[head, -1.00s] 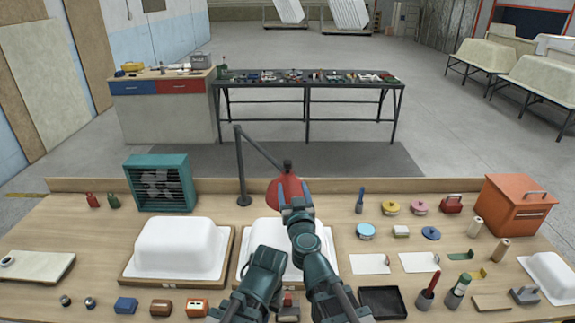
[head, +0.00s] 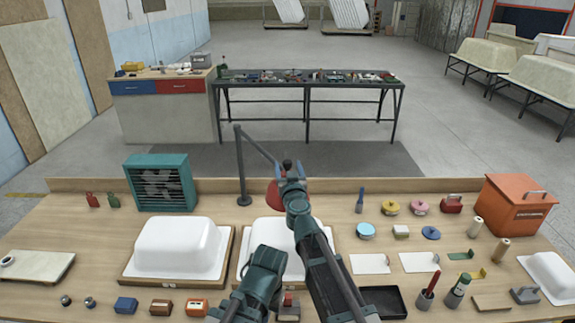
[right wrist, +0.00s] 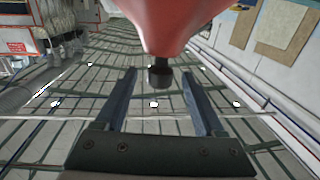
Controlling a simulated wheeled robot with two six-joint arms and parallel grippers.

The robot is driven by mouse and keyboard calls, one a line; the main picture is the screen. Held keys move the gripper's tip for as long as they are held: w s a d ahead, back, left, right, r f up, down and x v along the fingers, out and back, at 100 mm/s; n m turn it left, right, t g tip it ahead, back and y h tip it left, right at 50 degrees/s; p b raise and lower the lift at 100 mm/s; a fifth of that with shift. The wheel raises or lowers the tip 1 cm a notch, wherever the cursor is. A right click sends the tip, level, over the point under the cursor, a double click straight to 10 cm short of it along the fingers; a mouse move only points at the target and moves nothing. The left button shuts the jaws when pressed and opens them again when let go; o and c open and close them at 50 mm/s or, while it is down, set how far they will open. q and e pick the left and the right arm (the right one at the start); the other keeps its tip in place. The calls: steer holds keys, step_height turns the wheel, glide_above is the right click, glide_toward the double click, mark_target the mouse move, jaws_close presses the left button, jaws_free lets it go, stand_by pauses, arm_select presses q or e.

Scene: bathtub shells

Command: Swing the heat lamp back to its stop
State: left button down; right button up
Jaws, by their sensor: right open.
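The heat lamp has a dark upright post (head: 241,165) and a slanting arm that reaches right to a red shade (head: 273,193). The shade hangs beyond the middle white tub shell (head: 262,232), partly hidden behind my right gripper (head: 292,172). My right gripper is open at the lamp's head. In the right wrist view the red shade (right wrist: 205,22) fills the top middle. A dark round knob (right wrist: 160,76) below it lies between the two spread fingers, with gaps on both sides. My left arm shows low in the middle, but its fingers do not show.
A teal fan heater (head: 160,182) stands left of the lamp post. Another white shell (head: 178,248) sits on a wooden board at left. Tins, cards and an orange box (head: 514,205) fill the right side. Some bare bench lies around the post.

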steer(key=shift+w+a, duration=0.1)
steer(key=shift+w, duration=1.05)
jaws_close()
stand_by(0.5)
